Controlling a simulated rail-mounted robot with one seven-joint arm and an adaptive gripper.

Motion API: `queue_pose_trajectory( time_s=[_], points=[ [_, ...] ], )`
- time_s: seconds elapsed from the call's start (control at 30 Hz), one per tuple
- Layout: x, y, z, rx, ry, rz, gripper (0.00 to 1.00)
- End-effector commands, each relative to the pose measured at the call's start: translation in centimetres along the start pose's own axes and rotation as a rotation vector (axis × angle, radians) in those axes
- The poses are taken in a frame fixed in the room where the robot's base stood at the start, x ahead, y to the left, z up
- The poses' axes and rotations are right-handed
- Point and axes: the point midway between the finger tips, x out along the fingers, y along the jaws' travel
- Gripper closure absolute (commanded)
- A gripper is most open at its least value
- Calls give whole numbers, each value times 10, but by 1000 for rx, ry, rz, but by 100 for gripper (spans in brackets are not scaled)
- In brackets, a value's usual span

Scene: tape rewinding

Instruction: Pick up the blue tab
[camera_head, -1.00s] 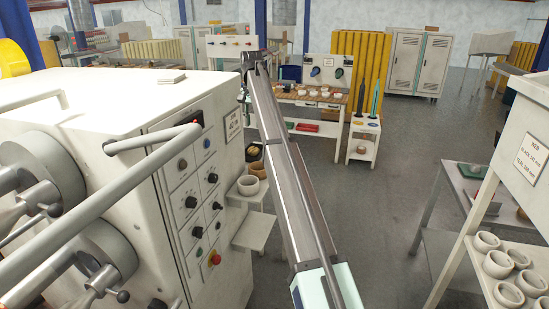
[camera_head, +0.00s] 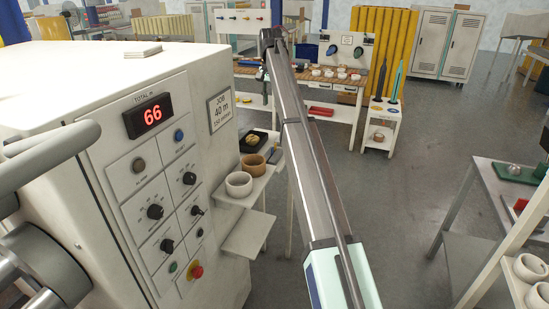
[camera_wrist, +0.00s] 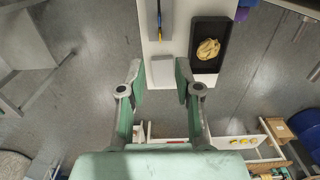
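I cannot surely pick out the blue tab in either view. My gripper (camera_wrist: 160,84) is open in the wrist view, with its two green-padded fingers apart. Nothing is held between them. Beyond the fingertips lies a white surface (camera_wrist: 176,42) with a pale rectangular pad (camera_wrist: 162,71). A thin dark stick with a blue and yellow end (camera_wrist: 159,18) lies above the pad. In the head view my arm reaches away from me, and its fingers are too small there to read.
A black tray (camera_wrist: 196,64) holds a tan bundle. The machine's control panel (camera_head: 120,185) stands left, with shelves bearing ring cores (camera_head: 239,184) beside it. A workbench (camera_head: 340,84) and tool stand (camera_head: 395,112) are behind. Grey floor is clear at centre right.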

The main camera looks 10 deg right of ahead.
Motion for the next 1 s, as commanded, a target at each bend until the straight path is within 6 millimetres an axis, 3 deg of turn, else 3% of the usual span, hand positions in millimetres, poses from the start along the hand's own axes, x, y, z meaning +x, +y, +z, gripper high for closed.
queue_pose_trajectory(
  time_s=[0.03, 0.13, 0.57, 1.0],
  points=[
    [16, 0, 0, 0, 0, 0, 67],
    [30, 0, 0, 0, 0, 0, 67],
    [68, 1, 1, 0, -3, 2, 67],
    [149, 1, 1, 0, -2, 1, 67]
  ],
)
